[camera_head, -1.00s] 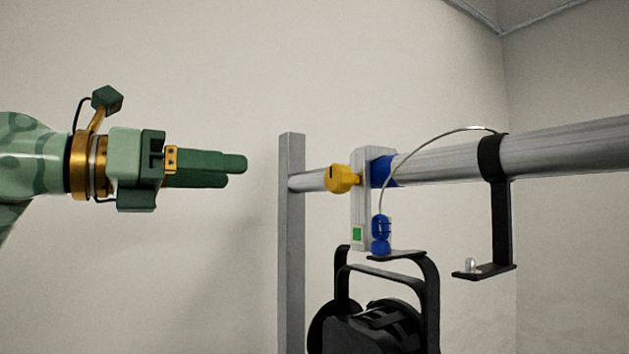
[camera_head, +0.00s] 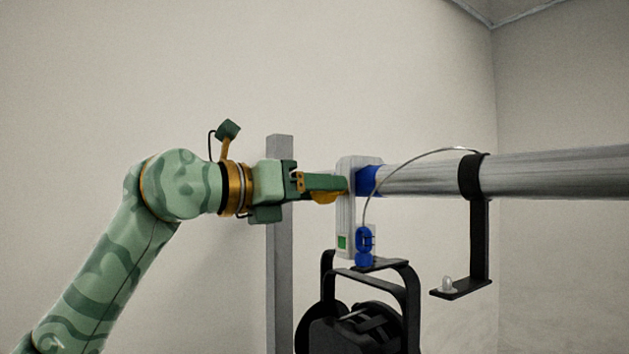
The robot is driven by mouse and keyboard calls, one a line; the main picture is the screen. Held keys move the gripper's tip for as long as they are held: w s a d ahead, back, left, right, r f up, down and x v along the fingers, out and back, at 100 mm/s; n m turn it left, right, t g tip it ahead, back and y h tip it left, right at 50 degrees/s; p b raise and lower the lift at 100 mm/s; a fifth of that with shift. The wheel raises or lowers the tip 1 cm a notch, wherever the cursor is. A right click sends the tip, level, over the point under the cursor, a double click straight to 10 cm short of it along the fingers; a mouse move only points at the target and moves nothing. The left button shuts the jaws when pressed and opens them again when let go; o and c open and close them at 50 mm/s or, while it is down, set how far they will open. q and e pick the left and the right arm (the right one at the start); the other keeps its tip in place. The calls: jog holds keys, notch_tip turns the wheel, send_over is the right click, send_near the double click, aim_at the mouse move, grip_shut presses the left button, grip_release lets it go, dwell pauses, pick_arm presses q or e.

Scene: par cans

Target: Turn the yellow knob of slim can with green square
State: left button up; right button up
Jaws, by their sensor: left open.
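The slim can's light grey clamp plate (camera_head: 346,215) hangs on the horizontal pipe and carries a green square (camera_head: 342,242) near its lower end. The yellow knob (camera_head: 325,197) on the plate's left side is mostly hidden by my left gripper; only its lower part shows. My left gripper (camera_head: 335,185) reaches in from the left with its fingers at the knob. It is open, with the fingers overlapping the knob in the picture; whether they touch it I cannot tell. The black slim can (camera_head: 362,330) hangs below in its yoke. My right gripper is not in view.
A grey upright post (camera_head: 280,290) stands behind my left gripper. The thick metal pipe (camera_head: 560,172) runs to the right. A black bracket (camera_head: 478,235) hangs from it, and a thin cable loops from the blue fitting (camera_head: 365,242). The wall behind is bare.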

pick_arm(q)
jog(key=shift+w+d, duration=0.1)
jog(key=shift+d, duration=0.05)
jog(key=c, duration=1)
jog(key=shift+m, duration=0.4)
